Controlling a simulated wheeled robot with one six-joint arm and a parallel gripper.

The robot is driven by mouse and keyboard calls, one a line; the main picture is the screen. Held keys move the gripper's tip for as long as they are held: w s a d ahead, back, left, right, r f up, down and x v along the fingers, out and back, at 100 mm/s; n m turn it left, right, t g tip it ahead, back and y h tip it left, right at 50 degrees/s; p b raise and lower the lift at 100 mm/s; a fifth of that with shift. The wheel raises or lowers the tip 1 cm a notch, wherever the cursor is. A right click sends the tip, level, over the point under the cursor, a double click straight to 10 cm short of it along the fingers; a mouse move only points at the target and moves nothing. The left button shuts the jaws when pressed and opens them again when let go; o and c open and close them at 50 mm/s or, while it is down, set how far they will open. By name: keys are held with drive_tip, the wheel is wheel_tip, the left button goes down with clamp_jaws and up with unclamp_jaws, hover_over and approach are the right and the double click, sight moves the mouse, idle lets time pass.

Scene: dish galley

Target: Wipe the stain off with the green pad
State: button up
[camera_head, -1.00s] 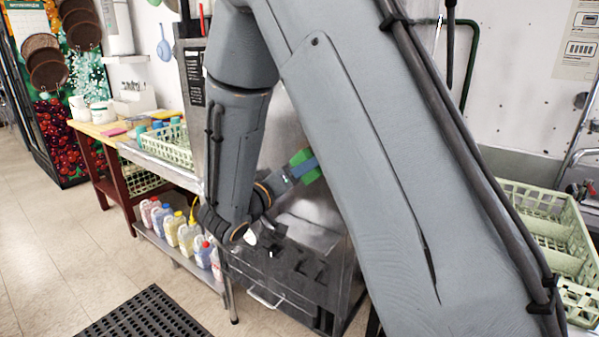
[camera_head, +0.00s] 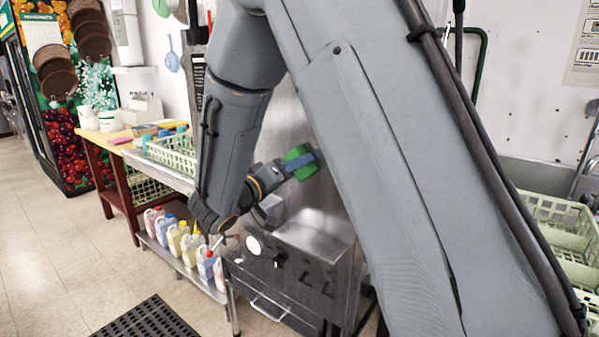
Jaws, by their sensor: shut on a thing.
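The green pad (camera_head: 293,154) is in my gripper (camera_head: 304,163), seen past my forearm and upper arm. The gripper's blue fingers are shut across the pad, with green showing on both sides of them. The pad is in front of the steel front of the dish machine (camera_head: 287,112). I cannot tell whether it touches the steel. I cannot make out a stain for certain; my arm hides much of the machine's front.
A steel ledge with a dial (camera_head: 254,245) and dark knobs sits below the gripper. Several jugs (camera_head: 178,238) stand on a low shelf at left. A green rack (camera_head: 172,155) is on the counter, another rack (camera_head: 552,212) at right. A black mat (camera_head: 148,318) lies on the floor.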

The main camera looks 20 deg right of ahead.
drive_tip(key=shift+s+d+r+b, duration=0.4)
drive_tip(key=shift+s+d, duration=0.25)
drive_tip(key=shift+s, duration=0.2)
drive_tip(key=shift+s+d+r+b, duration=0.35)
drive_tip(key=shift+s+d, duration=0.25)
drive_tip(key=shift+s, duration=0.2)
drive_tip(key=b, duration=0.2)
approach(319, 161)
drive_tip(key=shift+w, duration=0.2)
drive_tip(key=v, duration=0.3)
idle(0.9)
